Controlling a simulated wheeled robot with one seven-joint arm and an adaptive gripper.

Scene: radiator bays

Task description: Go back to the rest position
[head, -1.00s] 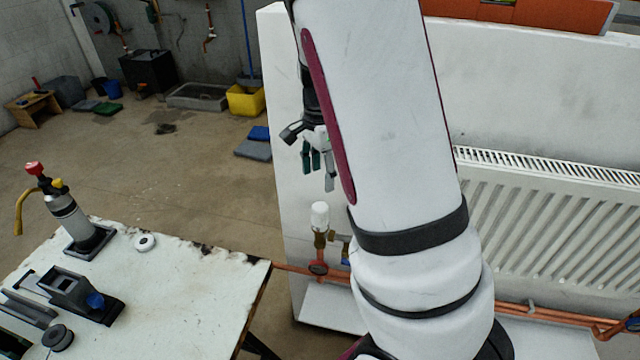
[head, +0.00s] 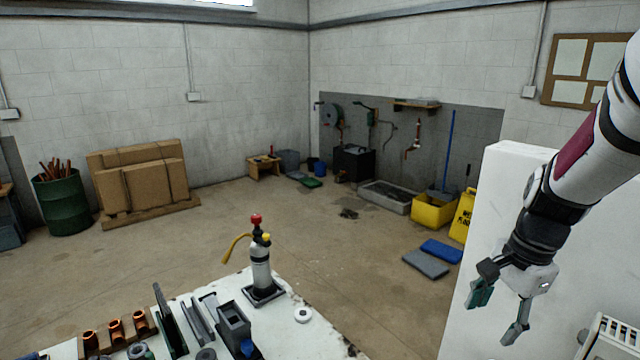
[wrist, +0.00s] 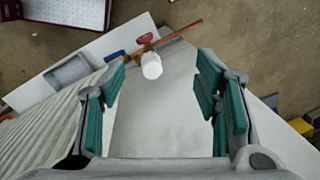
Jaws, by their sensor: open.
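My gripper (head: 498,310) is at the right of the head view, in front of the white partition wall (head: 478,235). Its fingers with green pads are spread apart and nothing is between them. In the wrist view my gripper (wrist: 165,100) looks down along the partition, with a white radiator valve cap (wrist: 151,66) on a copper pipe (wrist: 180,32) showing below, between and beyond the fingers. The ribbed radiator (wrist: 50,120) is at the left of that view. In the head view only a corner of the radiator (head: 612,338) shows.
A workbench (head: 290,335) at the front holds a torch on a stand (head: 261,265), copper fittings (head: 115,328) and a white round piece (head: 303,314).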

